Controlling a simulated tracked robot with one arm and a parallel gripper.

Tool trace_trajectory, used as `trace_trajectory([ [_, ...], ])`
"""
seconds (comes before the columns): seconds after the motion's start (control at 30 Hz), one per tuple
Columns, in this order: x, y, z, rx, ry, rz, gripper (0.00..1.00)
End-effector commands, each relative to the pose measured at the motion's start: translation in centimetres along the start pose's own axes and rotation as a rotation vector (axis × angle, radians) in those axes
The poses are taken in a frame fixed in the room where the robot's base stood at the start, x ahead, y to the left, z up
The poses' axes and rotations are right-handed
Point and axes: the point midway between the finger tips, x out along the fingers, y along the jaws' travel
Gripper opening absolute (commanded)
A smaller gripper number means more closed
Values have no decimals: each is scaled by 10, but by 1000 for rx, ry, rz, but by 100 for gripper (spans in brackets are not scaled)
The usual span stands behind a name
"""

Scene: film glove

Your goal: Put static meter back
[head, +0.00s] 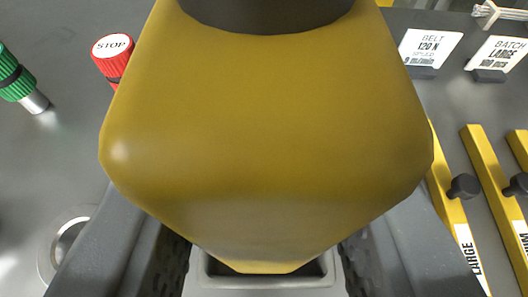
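A large yellow body with a dark top end, apparently the static meter (265,130), fills the middle of the head view, very close to the camera. It tapers towards its lower end. My gripper (266,268) has one dark grey finger on each side of it, and the textured pads flank its narrow part. The fingers look closed on the meter, though the contact itself is hidden behind it. Directly beyond its lower tip is a grey recessed holder (215,281) with a light rim, mostly covered by the meter.
A red STOP knob (112,47) and a green knob (14,80) are at left, above a metal ring (62,245). At right are BELT (431,45) and BATCH (499,52) cards and yellow bars (490,170) with black knobs. The grey surface at left is partly clear.

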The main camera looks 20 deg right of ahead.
Motion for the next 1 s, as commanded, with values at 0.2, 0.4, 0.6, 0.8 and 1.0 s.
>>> trace_trajectory([
  [0.2,2,0,5,-1,1,0,4],
  [0.4,4,0,10,0,1,0,4],
  [0.6,4,0,11,1,0,0,50],
  [0.8,4,0,11,0,-1,1,53],
  [1.0,2,0,6,0,0,1,53],
])
